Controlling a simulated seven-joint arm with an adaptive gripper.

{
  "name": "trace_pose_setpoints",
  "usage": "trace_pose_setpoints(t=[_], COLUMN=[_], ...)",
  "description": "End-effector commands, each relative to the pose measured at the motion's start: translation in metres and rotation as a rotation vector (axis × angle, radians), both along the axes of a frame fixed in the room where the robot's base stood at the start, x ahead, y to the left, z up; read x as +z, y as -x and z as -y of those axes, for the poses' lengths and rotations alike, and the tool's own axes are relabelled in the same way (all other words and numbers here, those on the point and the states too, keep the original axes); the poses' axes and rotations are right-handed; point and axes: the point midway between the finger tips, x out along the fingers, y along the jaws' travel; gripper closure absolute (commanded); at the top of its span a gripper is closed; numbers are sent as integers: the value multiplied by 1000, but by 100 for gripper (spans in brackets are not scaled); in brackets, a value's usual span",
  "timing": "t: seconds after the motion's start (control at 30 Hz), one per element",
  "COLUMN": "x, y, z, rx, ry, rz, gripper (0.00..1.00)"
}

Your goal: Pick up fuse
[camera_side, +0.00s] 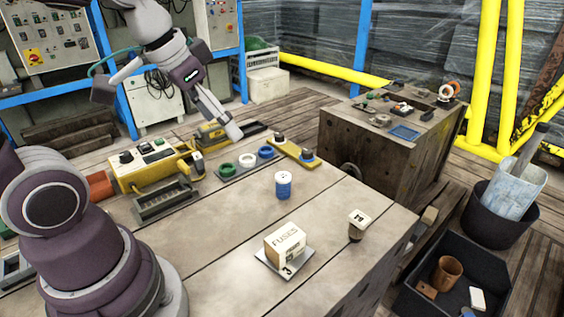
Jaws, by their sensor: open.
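A cream box (285,243) marked "FUSES" sits on a grey plate (270,268) marked "3" near the front of the worktable. A small blue and white cylinder (283,185) stands upright behind it. A small dark piece with a cream top (358,222) marked with a number stands to its right. I cannot tell for sure which of these is the fuse.
A yellow device (155,166) and a grey strip with green, white and blue rings (248,160) lie towards the back. A yellow bar (294,150) with dark knobs is beside them. A wooden crate (375,150) stands behind right; a dark bin (497,222) and black tray (410,292) are right.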

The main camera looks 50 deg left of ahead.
Motion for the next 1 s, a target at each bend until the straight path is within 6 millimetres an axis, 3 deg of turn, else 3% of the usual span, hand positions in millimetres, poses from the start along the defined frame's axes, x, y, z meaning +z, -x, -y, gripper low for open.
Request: trace_pose_setpoints(t=[0.1,0.17,0.3,0.4,0.5,0.6,1.0], x=[-10,-22,-61,-89,-106,-119,-181], y=[-34,-43,-34,-16,-2,0,-33], z=[-61,-97,-178,-216,-234,-239,-232], rx=[-10,-25,-66,-100,-124,-137,-139], ry=[2,0,1,3,5,6,7], rz=[-40,-49,-63,-62,-58,-56,-57], gripper=[30,30,30,30,30,30,30])
